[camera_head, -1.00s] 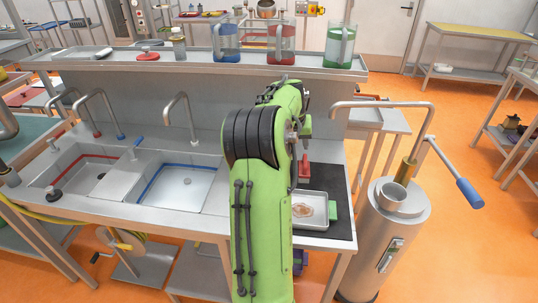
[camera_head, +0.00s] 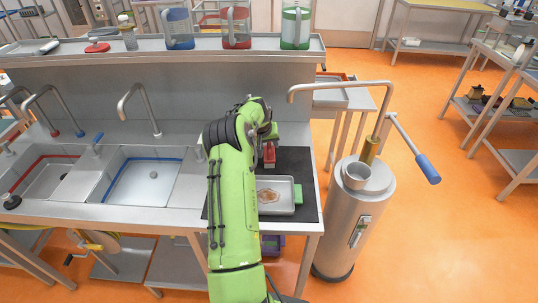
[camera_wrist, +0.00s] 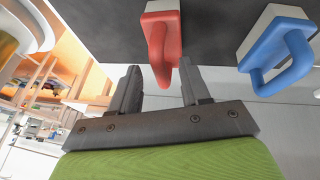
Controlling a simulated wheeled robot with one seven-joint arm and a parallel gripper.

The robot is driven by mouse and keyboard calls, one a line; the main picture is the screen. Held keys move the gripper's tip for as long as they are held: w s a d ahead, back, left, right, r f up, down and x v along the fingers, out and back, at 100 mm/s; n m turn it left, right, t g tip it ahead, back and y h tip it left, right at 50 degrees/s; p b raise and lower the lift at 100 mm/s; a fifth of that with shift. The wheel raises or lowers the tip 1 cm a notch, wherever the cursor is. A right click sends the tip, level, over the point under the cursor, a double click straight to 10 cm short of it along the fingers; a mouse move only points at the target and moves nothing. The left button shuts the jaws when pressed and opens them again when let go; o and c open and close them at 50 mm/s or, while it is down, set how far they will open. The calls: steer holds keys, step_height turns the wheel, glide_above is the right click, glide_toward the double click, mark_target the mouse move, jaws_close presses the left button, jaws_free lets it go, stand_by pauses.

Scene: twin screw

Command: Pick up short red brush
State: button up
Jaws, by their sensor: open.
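The short red brush (camera_wrist: 160,35) is in the upper middle of the wrist view, with a red handle and a pale edge, on the dark mat. In the head view the red brush (camera_head: 269,153) shows just beyond the metal tray, partly beside my arm. My gripper (camera_wrist: 160,82) is open, its two dark fingers pointing toward the brush. The handle's end reaches between the fingertips in the picture; I cannot tell if the fingers touch it. In the head view the fingers are hidden by my green arm.
A blue-handled brush (camera_wrist: 277,48) lies right of the red one in the wrist view. A metal tray (camera_head: 291,206) sits on the dark mat (camera_head: 307,207), a green object (camera_head: 299,193) at its right. Sinks (camera_head: 148,176) are left; a steel cylinder (camera_head: 353,226) stands right.

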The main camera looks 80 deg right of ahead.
steer(key=x, duration=0.3)
steer(key=shift+r, duration=0.2)
steer(key=shift+c, duration=0.6)
jaws_close()
step_height(320, 180, up, 10)
